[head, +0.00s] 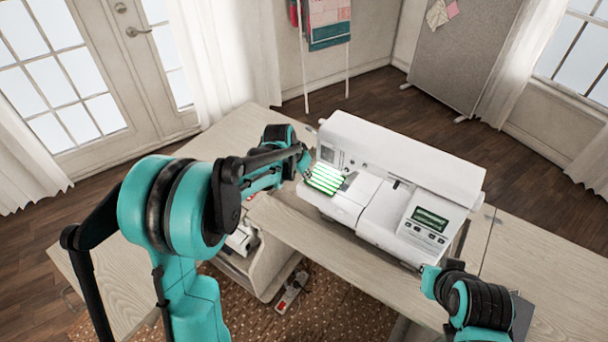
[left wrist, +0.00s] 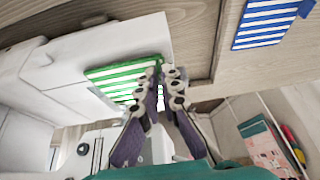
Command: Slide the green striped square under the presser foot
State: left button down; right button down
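The green striped square (head: 326,179) lies at the left end of the white sewing machine (head: 400,172), by the needle end. In the left wrist view the green striped square (left wrist: 118,80) is over the white machine bed, with its right edge at my fingers. My left gripper (head: 305,165) is at the square's left edge; in the left wrist view its fingers (left wrist: 165,72) are close together with that edge between them. The presser foot is too small to make out. My right gripper (head: 430,278) is at the machine's front right, its fingers unclear.
A blue striped square (left wrist: 266,24) lies on the wooden table (head: 233,128), apart from my left gripper. The machine's arm and raised body stand behind the green square. A shelf unit (head: 265,262) is below the table's front. Clear tabletop (head: 550,262) lies to the right.

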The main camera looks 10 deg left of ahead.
pick_arm(q)
jog(key=shift+w+d, duration=0.1)
jog(key=shift+w, duration=0.3)
jog(key=c, duration=1.6)
grip_release()
jog(key=shift+c, duration=0.2)
jog(key=v, duration=1.2)
